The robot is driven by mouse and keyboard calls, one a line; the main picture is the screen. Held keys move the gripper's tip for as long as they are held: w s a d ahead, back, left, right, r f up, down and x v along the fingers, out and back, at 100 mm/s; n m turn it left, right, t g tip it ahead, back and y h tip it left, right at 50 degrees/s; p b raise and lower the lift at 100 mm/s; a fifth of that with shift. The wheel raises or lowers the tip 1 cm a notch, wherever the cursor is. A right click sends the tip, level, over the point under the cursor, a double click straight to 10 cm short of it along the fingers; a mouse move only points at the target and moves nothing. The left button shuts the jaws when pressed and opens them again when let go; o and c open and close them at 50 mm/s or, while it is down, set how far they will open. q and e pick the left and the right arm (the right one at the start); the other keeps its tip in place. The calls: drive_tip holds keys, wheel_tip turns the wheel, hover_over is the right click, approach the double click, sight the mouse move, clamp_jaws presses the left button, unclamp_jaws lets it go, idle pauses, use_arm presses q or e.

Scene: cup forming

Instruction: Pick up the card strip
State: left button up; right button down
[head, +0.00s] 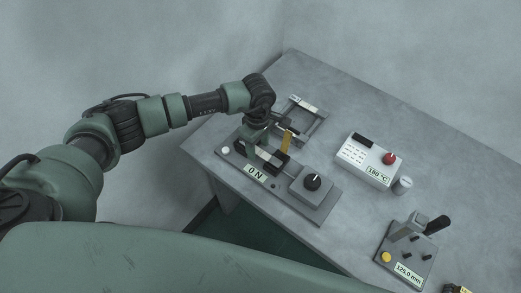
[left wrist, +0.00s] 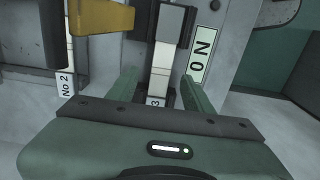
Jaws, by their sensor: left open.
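A narrow white card strip (left wrist: 161,64) lies between my left fingers in the left wrist view. A label ending in "3" shows at its near end, and its far end meets a grey and black block (left wrist: 172,22). My left gripper (left wrist: 160,92) is open, with one green finger on each side of the strip and gaps to it. In the head view my left gripper (head: 257,139) is over the fixture (head: 228,158) marked "0 N", and the strip is hard to make out there. My right gripper is not in view.
A yellow piece (left wrist: 103,16) stands close left of my left fingers, beside a "No 2" label (left wrist: 66,84). A dial box (head: 312,184) sits on the fixture's right end. Further right are a "180 °C" box (head: 367,162) and a "125.0 mm" device (head: 406,255). The table's back right is clear.

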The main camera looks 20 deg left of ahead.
use_arm(q)
drive_tip(key=c, duration=0.9)
clamp_jaws()
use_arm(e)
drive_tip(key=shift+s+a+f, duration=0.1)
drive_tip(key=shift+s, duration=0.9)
use_arm(q)
drive_tip(key=shift+r, duration=0.15)
